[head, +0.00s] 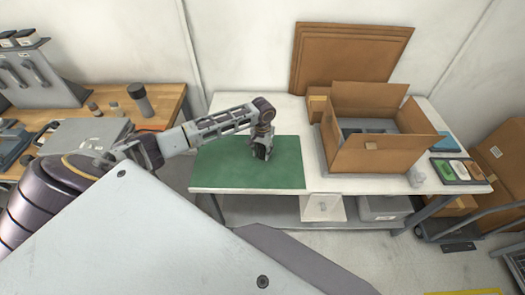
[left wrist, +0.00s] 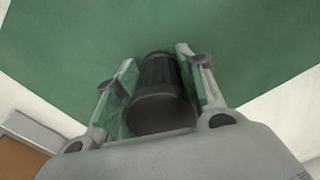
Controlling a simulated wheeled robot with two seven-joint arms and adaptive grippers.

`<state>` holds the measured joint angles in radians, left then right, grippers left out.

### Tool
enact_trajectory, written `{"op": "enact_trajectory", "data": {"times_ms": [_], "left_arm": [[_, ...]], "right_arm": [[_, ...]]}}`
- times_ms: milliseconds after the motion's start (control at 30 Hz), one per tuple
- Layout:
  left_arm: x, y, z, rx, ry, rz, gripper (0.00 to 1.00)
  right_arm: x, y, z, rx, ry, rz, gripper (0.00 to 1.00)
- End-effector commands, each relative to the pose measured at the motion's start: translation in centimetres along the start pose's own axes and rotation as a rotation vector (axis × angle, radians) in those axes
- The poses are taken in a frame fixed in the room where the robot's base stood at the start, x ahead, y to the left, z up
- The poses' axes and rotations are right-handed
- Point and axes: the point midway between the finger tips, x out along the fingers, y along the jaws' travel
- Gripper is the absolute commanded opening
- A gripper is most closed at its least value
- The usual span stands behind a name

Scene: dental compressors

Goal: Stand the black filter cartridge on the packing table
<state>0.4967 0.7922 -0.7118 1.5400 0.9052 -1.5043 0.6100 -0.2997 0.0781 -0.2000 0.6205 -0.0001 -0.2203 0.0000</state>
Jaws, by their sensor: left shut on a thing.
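The black filter cartridge (left wrist: 158,85) is a dark ribbed cylinder held between the two fingers of my left gripper (left wrist: 155,88) in the left wrist view. In the head view my left gripper (head: 262,149) points down over the green mat (head: 222,170) on the white packing table (head: 335,185). The cartridge (head: 260,153) shows there as a small dark shape between the fingers. It is close to the mat; I cannot tell whether its lower end touches. My right gripper is not in view.
An open cardboard box (head: 372,155) stands on the table to the right of the mat, with a dark tray (head: 461,171) beyond it. Flat cardboard (head: 347,60) leans on the wall. A wooden bench (head: 165,102) stands at the left. The mat around the gripper is clear.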

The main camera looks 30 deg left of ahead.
Motion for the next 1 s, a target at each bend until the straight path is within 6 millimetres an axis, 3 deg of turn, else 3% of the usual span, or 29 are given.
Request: {"op": "enact_trajectory", "data": {"times_ms": [233,267,400,833,1000], "left_arm": [[0.2,0.0,0.0,0.000,0.000,0.001,0.15],[0.2,0.0,0.0,0.000,0.001,0.001,0.43],[0.2,0.0,0.0,0.000,0.001,0.001,0.61],[0.0,0.0,0.0,0.000,0.001,0.000,0.61],[-1.1,0.0,-0.1,0.000,0.002,0.001,0.61]], "right_arm": [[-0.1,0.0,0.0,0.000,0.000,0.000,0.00],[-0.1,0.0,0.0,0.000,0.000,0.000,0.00],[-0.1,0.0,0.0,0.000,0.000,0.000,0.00],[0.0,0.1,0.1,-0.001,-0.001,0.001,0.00],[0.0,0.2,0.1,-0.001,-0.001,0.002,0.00]]}}
